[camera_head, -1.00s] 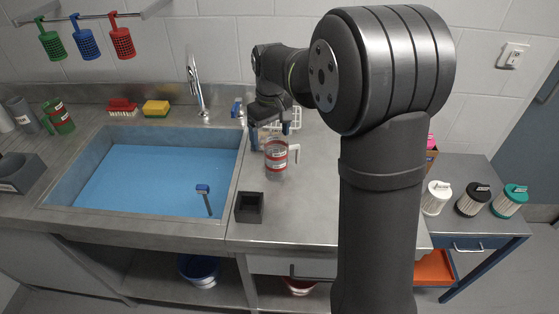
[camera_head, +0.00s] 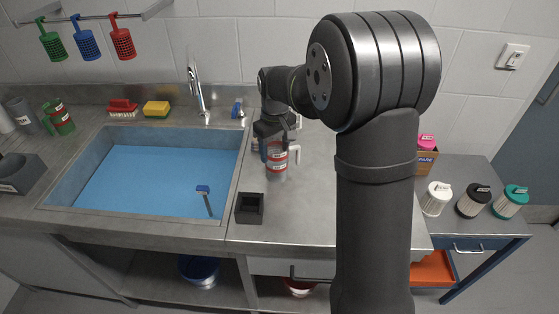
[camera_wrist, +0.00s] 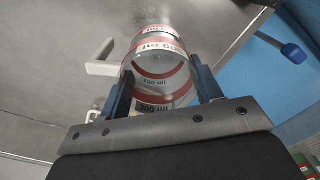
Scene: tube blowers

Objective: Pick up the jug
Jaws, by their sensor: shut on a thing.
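The jug (camera_head: 277,160) is a clear vessel with red and white label bands and a pale handle on its right side. It stands on the steel counter right of the sink. My gripper (camera_head: 273,146) is at the jug from behind and above, its blue fingers on either side of the body. In the wrist view the jug (camera_wrist: 160,62) lies between the two blue fingers (camera_wrist: 162,92), and the handle sticks out to the left. The gripper is shut on the jug. I cannot tell whether the jug's base is off the counter.
A small dark square holder (camera_head: 249,209) stands in front of the jug. The sink (camera_head: 150,180) with blue water is at the left, with a tap (camera_head: 197,95) behind it. A white rack stands behind the jug, mostly hidden by my arm. The counter's front right is clear.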

